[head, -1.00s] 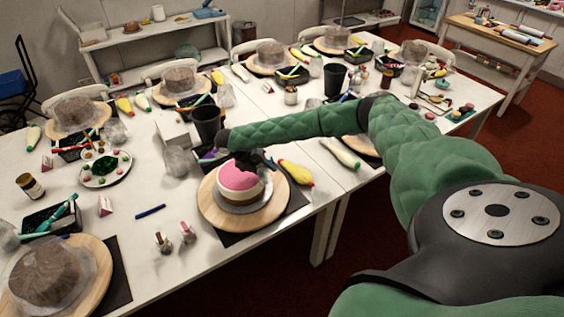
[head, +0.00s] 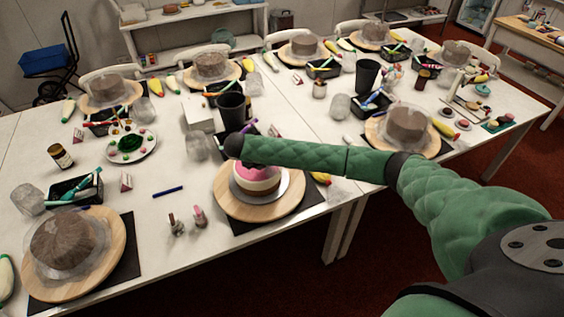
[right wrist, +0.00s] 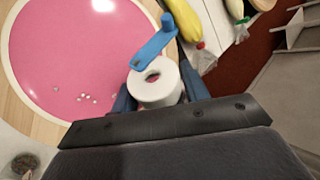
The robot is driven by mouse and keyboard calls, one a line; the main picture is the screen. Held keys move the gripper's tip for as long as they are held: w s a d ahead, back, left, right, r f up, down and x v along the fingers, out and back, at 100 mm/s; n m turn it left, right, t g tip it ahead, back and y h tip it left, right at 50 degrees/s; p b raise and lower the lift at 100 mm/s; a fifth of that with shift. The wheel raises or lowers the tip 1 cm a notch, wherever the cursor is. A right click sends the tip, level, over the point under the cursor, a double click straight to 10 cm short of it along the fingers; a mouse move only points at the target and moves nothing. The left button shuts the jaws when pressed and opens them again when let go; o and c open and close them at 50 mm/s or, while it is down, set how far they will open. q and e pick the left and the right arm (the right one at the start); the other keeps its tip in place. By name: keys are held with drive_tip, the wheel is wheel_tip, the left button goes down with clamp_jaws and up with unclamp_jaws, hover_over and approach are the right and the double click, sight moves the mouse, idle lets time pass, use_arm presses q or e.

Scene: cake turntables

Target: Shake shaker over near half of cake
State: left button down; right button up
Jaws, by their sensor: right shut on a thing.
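The cake (head: 258,182) has a pink top, white and brown sides, and stands on a round wooden turntable (head: 232,208). In the right wrist view its pink top (right wrist: 80,45) fills the upper left, with a few small white specks (right wrist: 85,97) on it. My right gripper (right wrist: 160,92) is shut on a white, round shaker (right wrist: 150,98) with a dark hole in its end. A blue strip (right wrist: 153,45) extends beyond the shaker; I cannot tell whether it belongs to it. In the head view my right arm hides the gripper and shaker. My left gripper is not in view.
A black cup (head: 230,112) stands behind the cake. Two small bottles (head: 187,220) and a blue pen (head: 168,191) lie or stand left of it. A yellow piping bag (right wrist: 184,20) is beside the cake. Other turntables with brown cakes (head: 62,240) line the tables.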

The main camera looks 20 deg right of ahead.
drive_tip(key=shift+d+n+t, duration=0.15)
drive_tip(key=shift+n+t, duration=0.65)
drive_tip(key=shift+n+t+y, duration=0.4)
drive_tip(key=shift+n+y, duration=0.1)
drive_tip(key=n+t, duration=0.1)
drive_tip(key=n+t+y, duration=0.1)
drive_tip(key=n, duration=0.1)
drive_tip(key=shift+r+y, duration=0.2)
drive_tip(key=shift+y, duration=0.1)
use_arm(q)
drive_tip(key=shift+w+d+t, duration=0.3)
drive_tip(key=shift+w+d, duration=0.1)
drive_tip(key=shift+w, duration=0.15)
use_arm(e)
drive_tip(key=shift+a+r+n+t+y, duration=0.1)
drive_tip(key=shift+r+n+t+y, duration=0.15)
drive_tip(key=shift+n+y, duration=0.25)
drive_tip(key=shift+a+r+n+t+y, duration=0.1)
drive_tip(key=shift+r+n+t+y, duration=0.15)
drive_tip(key=shift+n+y, duration=0.25)
